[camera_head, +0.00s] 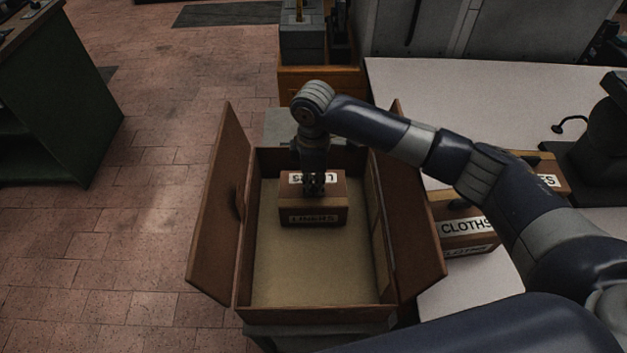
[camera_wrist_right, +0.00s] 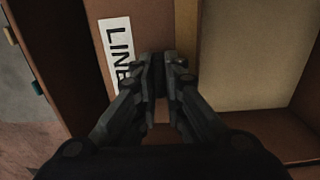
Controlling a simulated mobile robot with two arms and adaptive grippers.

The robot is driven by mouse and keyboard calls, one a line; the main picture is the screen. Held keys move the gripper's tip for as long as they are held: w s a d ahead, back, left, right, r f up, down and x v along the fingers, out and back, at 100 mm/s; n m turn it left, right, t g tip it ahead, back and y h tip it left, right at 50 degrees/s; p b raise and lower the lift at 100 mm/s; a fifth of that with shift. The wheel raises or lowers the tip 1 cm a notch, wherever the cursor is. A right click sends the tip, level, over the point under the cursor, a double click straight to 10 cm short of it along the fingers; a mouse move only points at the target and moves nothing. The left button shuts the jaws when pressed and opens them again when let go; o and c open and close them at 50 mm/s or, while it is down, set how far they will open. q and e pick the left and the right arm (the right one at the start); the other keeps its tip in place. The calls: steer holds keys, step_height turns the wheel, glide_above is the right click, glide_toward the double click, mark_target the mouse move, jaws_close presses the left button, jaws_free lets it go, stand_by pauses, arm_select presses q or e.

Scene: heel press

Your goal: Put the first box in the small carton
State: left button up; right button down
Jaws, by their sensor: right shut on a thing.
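The small carton (camera_head: 315,314) stands open in the middle of the head view, its side flaps spread left and right. A brown box with a white label reading like "LINERS" (camera_head: 312,215) is inside its walls, toward the far end. My right gripper (camera_head: 313,188) points down at the top of this box and is shut on it. In the right wrist view the fingers (camera_wrist_right: 165,62) meet at the box (camera_wrist_right: 145,25), beside its white label. Whether the box touches the carton floor I cannot tell. My left gripper is not in view.
A white table (camera_head: 480,95) is on the right, with boxes labelled "CLOTHS" (camera_head: 468,240) partly behind my right arm. A green cabinet (camera_head: 70,100) stands at the left. The near part of the carton floor (camera_head: 315,275) is bare.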

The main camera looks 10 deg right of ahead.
steer(key=shift+f, duration=0.1)
steer(key=c, duration=1.7)
jaws_free()
step_height(320, 180, up, 12)
steer(key=shift+r+b, duration=0.15)
steer(key=shift+b, duration=1.1)
steer(key=shift+s, duration=0.1)
